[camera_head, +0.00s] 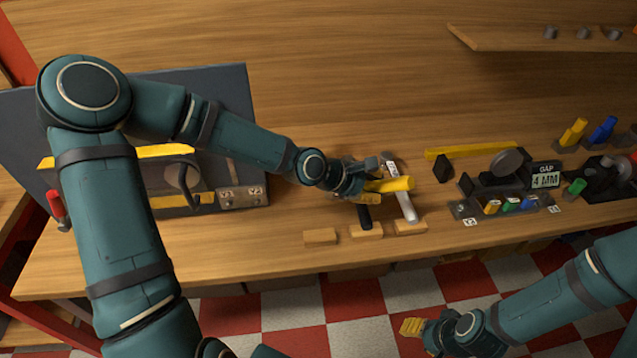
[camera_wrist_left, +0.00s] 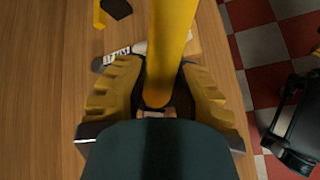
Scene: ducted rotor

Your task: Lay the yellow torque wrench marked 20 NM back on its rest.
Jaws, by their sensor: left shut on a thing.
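My left gripper (camera_head: 372,190) is shut on the yellow torque wrench (camera_head: 395,184), above the bench near its front edge. The wrench's yellow bar (camera_wrist_left: 172,45) also runs up from between the fingers in the left wrist view. Its marking cannot be read. Three small wooden rest blocks line the front edge. The left block (camera_head: 320,236) is bare. A black handle (camera_head: 365,217) reaches the middle block (camera_head: 366,231). A silver-grey wrench (camera_head: 406,203) with a white label lies at the right block (camera_head: 410,227). My right gripper (camera_head: 412,327) is low over the floor; its fingers are unclear.
A gauge stand (camera_head: 490,185) with a "GAP 4 MM" display stands to the right, before a yellow bar (camera_head: 478,149) with a black block. A dark panel with a yellow-railed fixture (camera_head: 183,180) lies at left. Free bench shows behind my left gripper.

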